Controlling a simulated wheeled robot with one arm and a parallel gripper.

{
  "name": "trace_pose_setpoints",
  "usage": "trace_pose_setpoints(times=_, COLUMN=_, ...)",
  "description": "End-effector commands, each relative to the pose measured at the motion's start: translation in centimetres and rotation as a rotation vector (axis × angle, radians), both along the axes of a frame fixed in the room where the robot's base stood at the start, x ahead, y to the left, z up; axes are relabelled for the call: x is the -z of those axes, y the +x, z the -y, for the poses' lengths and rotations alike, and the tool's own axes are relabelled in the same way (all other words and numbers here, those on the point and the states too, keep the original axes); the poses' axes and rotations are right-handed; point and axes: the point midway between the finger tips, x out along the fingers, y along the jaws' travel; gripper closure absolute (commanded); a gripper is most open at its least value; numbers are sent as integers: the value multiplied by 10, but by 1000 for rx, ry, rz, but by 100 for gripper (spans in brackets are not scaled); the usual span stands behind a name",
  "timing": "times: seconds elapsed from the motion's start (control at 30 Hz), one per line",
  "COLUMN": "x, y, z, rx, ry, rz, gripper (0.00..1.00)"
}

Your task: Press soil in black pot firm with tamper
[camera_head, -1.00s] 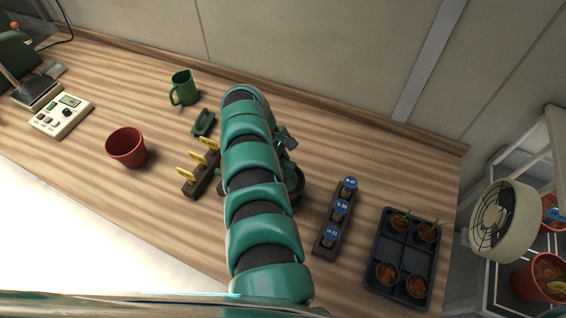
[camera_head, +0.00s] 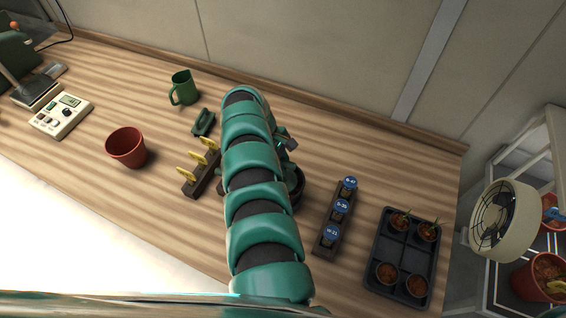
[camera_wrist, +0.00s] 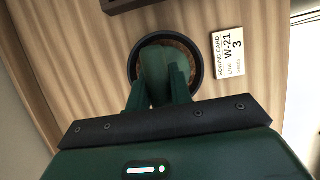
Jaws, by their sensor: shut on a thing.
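The black pot (camera_wrist: 199,72) is below my gripper in the wrist view, with a strip of brown soil (camera_wrist: 186,48) showing inside its rim. My gripper (camera_wrist: 160,88) is shut on the dark green tamper (camera_wrist: 157,54), which is over the pot opening and covers most of the soil. I cannot tell how hard the tamper bears on the soil.
A sowing card (camera_wrist: 229,54) reading W-21 lies right of the pot. A rack with blue-topped vials (camera_head: 326,238), a seedling tray (camera_head: 376,272), a rack of yellow labels (camera_head: 190,188), a red pot (camera_head: 127,150) and a green mug (camera_head: 183,90) stand around my arm.

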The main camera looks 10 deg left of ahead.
Motion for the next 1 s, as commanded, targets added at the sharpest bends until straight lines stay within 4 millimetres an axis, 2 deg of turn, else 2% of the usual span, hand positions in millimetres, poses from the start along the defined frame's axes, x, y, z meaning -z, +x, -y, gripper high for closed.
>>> trace_pose_setpoints(times=1.0, x=8, y=0, z=0, rx=-1, ry=-1, rz=-1, gripper=100)
